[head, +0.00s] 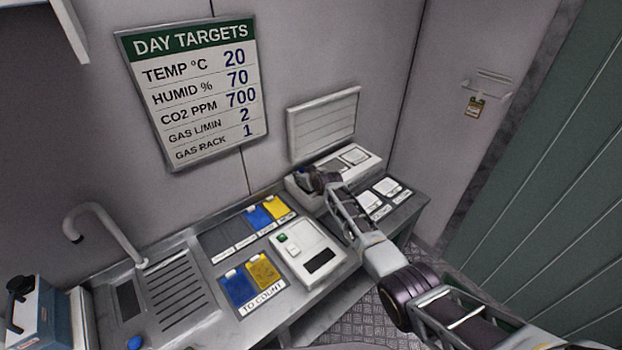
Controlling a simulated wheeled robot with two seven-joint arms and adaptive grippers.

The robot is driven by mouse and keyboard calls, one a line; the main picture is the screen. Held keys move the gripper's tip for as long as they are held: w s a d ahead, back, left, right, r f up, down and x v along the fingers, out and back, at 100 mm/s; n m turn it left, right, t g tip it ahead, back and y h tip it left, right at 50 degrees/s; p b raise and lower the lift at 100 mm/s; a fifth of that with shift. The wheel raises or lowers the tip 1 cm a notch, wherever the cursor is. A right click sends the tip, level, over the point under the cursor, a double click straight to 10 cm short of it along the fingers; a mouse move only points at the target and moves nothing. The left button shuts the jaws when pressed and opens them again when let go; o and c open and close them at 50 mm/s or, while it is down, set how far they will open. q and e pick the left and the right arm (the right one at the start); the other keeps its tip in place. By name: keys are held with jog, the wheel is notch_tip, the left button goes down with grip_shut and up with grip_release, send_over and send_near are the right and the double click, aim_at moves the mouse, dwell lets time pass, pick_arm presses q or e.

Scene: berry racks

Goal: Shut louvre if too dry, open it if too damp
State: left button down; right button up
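The louvre (324,124) is a pale framed panel with horizontal slats on the back wall. Its slats look flat, but I cannot tell for sure whether they are shut. The day targets board (196,92) reads temp 20, humid 70, CO2 700, gas 2, rack 1. My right gripper (308,182) is low in front of the louvre, over the left end of a pale box (365,160) on the bench. Its fingers are dark and small, so their opening and any contact are unclear. No humidity reading is legible. My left gripper is not in view.
A steel bench (215,318) has a sink tap (100,228) at left. A white device with a dark display (308,252) stands mid-bench. Blue and yellow cards lie nearby, some on a "TO COUNT" tray (262,301). A blue-grey box (38,312) stands at lower left. A tag (475,106) hangs at right.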

jog(key=shift+s+d, duration=0.1)
jog(key=v, duration=1.1)
jog(key=shift+s+r, duration=0.2)
jog(key=shift+r, duration=0.05)
dwell(0.8)
jog(key=shift+f, duration=0.1)
dwell(0.5)
